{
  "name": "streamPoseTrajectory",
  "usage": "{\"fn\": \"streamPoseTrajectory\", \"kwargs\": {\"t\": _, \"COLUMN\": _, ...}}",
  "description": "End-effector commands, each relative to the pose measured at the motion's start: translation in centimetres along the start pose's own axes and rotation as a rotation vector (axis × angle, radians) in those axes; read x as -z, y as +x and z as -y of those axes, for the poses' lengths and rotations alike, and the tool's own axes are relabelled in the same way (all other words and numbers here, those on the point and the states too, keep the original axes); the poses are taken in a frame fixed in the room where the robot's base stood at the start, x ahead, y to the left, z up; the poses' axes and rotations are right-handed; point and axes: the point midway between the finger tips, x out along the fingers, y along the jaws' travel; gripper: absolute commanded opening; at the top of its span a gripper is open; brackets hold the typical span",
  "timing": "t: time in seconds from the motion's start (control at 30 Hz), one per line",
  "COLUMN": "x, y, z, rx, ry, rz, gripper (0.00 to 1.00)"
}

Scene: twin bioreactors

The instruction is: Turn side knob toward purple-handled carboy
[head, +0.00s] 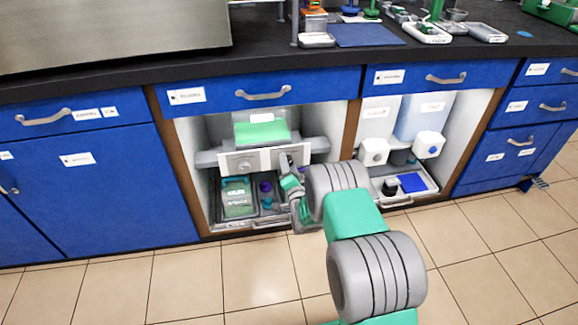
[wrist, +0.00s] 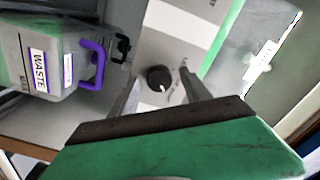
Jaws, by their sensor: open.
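In the wrist view, a round black knob (wrist: 160,78) with a small white mark sits on a pale grey panel. My gripper (wrist: 160,76) is open, with one finger on each side of the knob; I cannot tell whether either touches it. The purple-handled carboy (wrist: 40,58), labelled WASTE, shows at the left of the wrist view. In the head view my gripper (head: 291,172) is at the right part of the bioreactor's front (head: 262,157) in the left bay.
A teal-handled carboy (head: 237,199) stands in the grey tray at the bay's lower left. A light front knob (head: 244,166) is on the panel. The right bay holds white-knobbed containers (head: 428,146) above another tray (head: 400,199). The tiled floor in front is clear.

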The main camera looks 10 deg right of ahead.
Motion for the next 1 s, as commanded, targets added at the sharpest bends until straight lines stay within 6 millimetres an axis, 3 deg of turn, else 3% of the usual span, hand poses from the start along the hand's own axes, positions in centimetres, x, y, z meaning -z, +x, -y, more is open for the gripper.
{"fn": "streamPoseTrajectory", "kwargs": {"t": 0.17, "x": 0.1, "y": -1.2, "z": 0.1, "rx": -0.003, "ry": 0.000, "rz": 0.002, "gripper": 0.56}}
{"fn": "streamPoseTrajectory", "kwargs": {"t": 0.37, "x": 0.2, "y": -5.7, "z": 0.2, "rx": -0.003, "ry": 0.002, "rz": -0.001, "gripper": 0.56}}
{"fn": "streamPoseTrajectory", "kwargs": {"t": 0.5, "x": 0.0, "y": -7.0, "z": 0.0, "rx": 0.001, "ry": 0.000, "rz": -0.002, "gripper": 0.56}}
{"fn": "streamPoseTrajectory", "kwargs": {"t": 1.0, "x": 0.0, "y": -7.8, "z": 0.1, "rx": 0.000, "ry": -0.001, "rz": 0.000, "gripper": 0.56}}
